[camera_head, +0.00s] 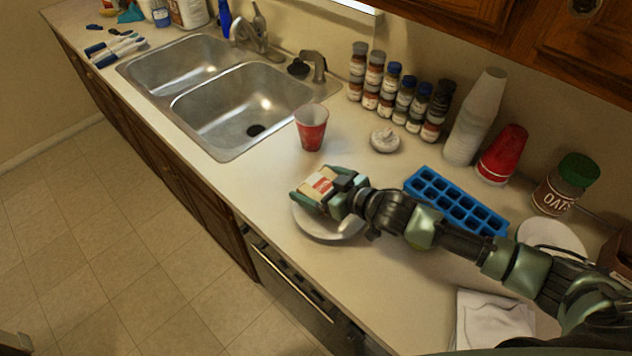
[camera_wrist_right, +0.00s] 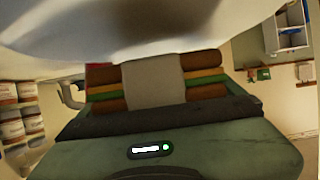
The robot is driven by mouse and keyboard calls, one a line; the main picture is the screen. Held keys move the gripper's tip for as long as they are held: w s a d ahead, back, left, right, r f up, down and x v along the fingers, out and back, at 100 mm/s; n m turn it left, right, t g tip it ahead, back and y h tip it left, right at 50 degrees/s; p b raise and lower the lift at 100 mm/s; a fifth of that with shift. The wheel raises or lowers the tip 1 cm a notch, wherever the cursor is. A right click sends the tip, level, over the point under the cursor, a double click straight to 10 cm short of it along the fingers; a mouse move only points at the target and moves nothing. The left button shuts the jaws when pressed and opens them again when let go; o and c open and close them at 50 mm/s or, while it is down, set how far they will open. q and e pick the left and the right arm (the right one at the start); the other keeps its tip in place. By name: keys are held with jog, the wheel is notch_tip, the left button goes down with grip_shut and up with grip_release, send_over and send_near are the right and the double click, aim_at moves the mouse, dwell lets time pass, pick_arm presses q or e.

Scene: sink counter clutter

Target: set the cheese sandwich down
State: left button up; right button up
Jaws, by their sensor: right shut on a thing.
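The cheese sandwich (camera_head: 319,185) has brown bread, green and yellow layers and a pale paper band with red marking. My right gripper (camera_head: 314,188) is shut on it, with a finger at either side. The sandwich is over the far left part of a white plate (camera_head: 331,229). In the right wrist view, the layered edge of the sandwich (camera_wrist_right: 204,84) shows close to the pale plate surface (camera_wrist_right: 150,35). I cannot tell whether it touches the plate. Part of the plate is hidden by my gripper and the sandwich. My left gripper is not in view.
A red cup (camera_head: 311,128) stands just behind the gripper. A blue ice tray (camera_head: 455,201) lies beside my right arm. Several spice jars (camera_head: 388,88), stacked cups (camera_head: 474,118) and an oats jar (camera_head: 565,186) line the wall. A double sink (camera_head: 240,108) is at left.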

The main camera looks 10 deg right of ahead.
jog(key=shift+f, duration=0.2)
jog(key=shift+f+b, duration=0.3)
jog(key=shift+f, duration=0.2)
jog(key=o, duration=1.3)
jog(key=shift+c, duration=0.2)
jog(key=shift+r, duration=0.1)
jog(key=shift+r, duration=0.3)
jog(key=shift+s+d+r, duration=0.15)
jog(key=shift+r, duration=0.15)
jog(key=b+v, duration=0.1)
jog(key=v, duration=0.9)
jog(key=shift+s+d+f+b, duration=0.1)
jog(key=shift+f+b, duration=0.05)
jog(key=shift+b, duration=0.25)
jog(key=shift+s+d+r, duration=0.3)
jog(key=shift+s+r, duration=0.1)
jog(key=shift+s, duration=0.1)
